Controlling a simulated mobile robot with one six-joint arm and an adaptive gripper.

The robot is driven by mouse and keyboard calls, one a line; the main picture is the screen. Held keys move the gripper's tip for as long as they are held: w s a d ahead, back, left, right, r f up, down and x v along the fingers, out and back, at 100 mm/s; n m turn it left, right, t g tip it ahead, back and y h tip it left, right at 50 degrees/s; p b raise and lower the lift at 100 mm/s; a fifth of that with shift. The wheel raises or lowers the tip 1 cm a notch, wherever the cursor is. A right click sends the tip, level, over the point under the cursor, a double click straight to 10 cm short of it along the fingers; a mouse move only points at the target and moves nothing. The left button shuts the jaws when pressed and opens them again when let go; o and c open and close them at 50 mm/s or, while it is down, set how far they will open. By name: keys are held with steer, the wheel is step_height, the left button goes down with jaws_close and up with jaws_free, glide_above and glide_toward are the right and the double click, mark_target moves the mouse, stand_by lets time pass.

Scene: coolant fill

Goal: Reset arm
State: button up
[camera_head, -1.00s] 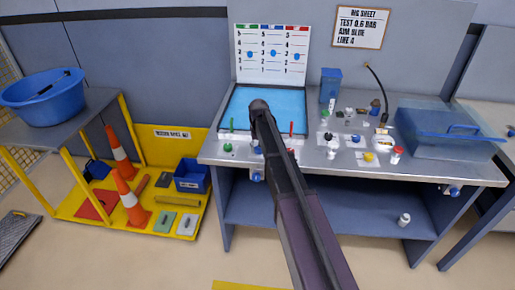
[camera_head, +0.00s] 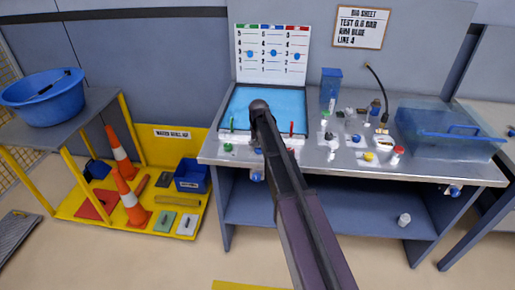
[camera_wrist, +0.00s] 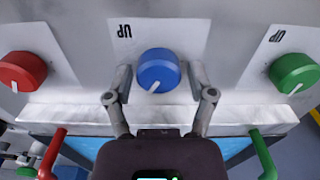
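In the wrist view my gripper (camera_wrist: 161,78) has its two fingers spread, one on each side of the blue knob (camera_wrist: 158,70). Small gaps show between the fingertips and the knob, so it looks empty. A red knob (camera_wrist: 22,71) is to the left and a green knob (camera_wrist: 294,73) to the right, on the same grey panel. In the head view my dark arm reaches up to the bench in front of the blue panel (camera_head: 285,100). My fingers are hidden there. The green knob (camera_head: 228,147) shows left of my arm.
A red upright handle (camera_wrist: 52,153) and a green one (camera_wrist: 264,154) stand close beside my gripper. Small parts and bottles crowd the bench (camera_head: 345,175) to the right, before a clear blue bin (camera_head: 445,130). A yellow-framed shelf with cones (camera_head: 130,195) is at left.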

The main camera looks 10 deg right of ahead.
stand_by(0.4)
steer(key=s+n, duration=0.2)
steer(key=s, duration=2.7)
steer(key=shift+s+a+r+n+p, duration=0.2)
steer(key=shift+a+r+n+p, duration=0.05)
steer(key=shift+r+n+p, duration=0.15)
